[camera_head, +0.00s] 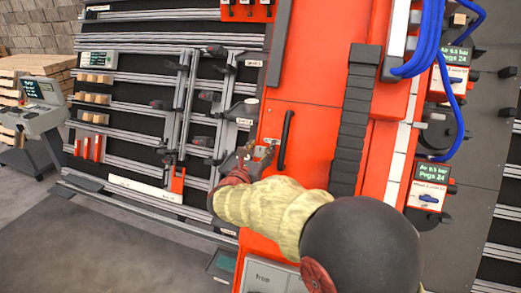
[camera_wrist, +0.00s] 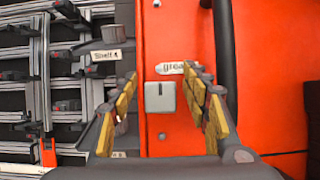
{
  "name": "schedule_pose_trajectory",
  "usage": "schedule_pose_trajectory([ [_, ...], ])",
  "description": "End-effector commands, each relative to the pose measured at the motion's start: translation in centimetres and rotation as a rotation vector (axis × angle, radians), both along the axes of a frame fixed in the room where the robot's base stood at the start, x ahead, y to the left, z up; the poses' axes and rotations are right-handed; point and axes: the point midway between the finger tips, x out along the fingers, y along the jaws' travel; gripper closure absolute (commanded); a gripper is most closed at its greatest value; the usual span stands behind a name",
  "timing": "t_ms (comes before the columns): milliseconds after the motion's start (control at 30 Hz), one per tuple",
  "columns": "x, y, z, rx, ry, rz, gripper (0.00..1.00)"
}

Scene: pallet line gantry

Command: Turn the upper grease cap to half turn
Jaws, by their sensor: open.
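A grey, square-faced grease cap (camera_wrist: 160,97) sits on the red panel in the wrist view, with a short dark mark near its top edge. A white label (camera_wrist: 171,68) above it reads "grea", the rest hidden by a finger. My gripper (camera_wrist: 160,88) is open, its yellow-padded fingers to the left and right of the cap, with visible gaps on both sides. I cannot tell the depth between fingertips and cap. In the head view my gripper (camera_head: 257,157) is at the red panel's left edge, where my arm partly hides the area. Only one such cap shows clearly.
A black vertical handle (camera_head: 286,139) stands on the red panel (camera_head: 315,125) just right of my gripper. Grey rails and clamps (camera_head: 185,100) lie to the left. Blue hoses (camera_head: 430,50) hang at upper right. A console (camera_head: 40,110) stands far left above open floor.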

Motion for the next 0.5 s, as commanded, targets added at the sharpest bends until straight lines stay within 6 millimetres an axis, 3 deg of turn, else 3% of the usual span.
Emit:
schedule_pose_trajectory([
  [133, -0.02, 0.01, 0.02, 0.000, 0.000, 0.000, 0.54],
  [500, -0.04, 0.02, 0.01, 0.000, 0.000, 0.000, 0.75],
])
